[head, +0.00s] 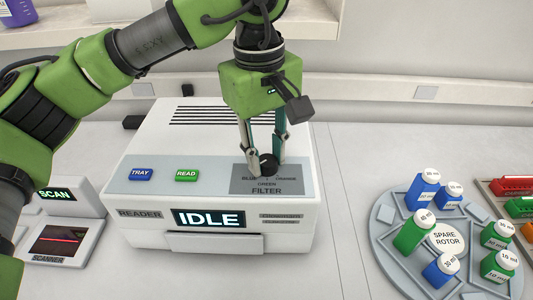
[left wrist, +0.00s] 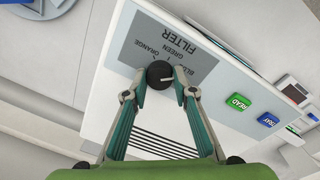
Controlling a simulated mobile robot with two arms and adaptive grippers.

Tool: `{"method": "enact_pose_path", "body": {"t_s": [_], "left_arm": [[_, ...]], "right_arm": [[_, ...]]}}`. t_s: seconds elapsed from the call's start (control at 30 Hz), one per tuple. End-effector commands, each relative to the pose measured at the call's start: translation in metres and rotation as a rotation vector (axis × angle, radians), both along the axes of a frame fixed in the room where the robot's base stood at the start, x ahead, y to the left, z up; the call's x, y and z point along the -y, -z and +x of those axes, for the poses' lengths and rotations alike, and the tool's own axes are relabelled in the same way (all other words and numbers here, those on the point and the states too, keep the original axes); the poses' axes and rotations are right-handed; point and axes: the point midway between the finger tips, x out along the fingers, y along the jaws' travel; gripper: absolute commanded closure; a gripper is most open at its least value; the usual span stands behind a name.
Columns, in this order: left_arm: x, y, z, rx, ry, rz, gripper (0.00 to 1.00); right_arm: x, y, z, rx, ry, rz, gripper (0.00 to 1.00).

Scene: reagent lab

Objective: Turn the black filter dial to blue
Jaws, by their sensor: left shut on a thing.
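The black filter dial (head: 269,164) sits on a grey FILTER panel (head: 262,188) on the sloped front of the white reader (head: 145,206). Panel labels read blue at left, green below and orange at right in the head view. My left gripper (head: 266,160) points down with its fingers on both sides of the dial, shut on it. In the left wrist view the dial (left wrist: 160,76) shows between the fingertips, with a small pale mark toward the blue label, which a fingertip partly covers. I cannot tell its exact setting. My right gripper is out of view.
The reader display (head: 209,219) reads IDLE. A blue TRAY button (head: 140,174) and green READ button (head: 187,175) lie left of the panel. A scanner (head: 64,240) stands at left. A spare rotor (head: 446,238) with several bottles stands at right.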

Motion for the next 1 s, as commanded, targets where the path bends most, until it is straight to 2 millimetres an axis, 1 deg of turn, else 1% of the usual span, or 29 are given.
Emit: {"method": "enact_pose_path", "body": {"t_s": [0.4, 0.43, 0.47, 0.5, 0.83, 0.93, 1.0], "left_arm": [[0.000, -0.002, 0.001, 0.005, 0.007, -0.003, 0.96], [0.000, -0.002, 0.001, 0.005, 0.007, -0.003, 0.70], [0.000, -0.002, 0.001, 0.005, 0.007, -0.003, 0.62], [0.000, -0.002, 0.001, 0.005, 0.007, -0.003, 0.58], [0.000, -0.002, 0.000, 0.002, 0.006, -0.001, 0.58], [0.000, -0.009, 0.000, 0.004, 0.006, -0.002, 0.58], [0.000, -0.019, 0.000, 0.004, 0.006, -0.001, 0.58]], "right_arm": [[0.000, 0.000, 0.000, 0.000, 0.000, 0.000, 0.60], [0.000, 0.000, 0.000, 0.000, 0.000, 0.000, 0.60], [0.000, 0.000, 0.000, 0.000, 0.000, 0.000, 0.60], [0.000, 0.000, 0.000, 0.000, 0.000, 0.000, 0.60], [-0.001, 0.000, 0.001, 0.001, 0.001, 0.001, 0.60], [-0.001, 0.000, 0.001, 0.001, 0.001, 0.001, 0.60], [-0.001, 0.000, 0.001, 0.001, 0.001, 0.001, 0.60]]}}
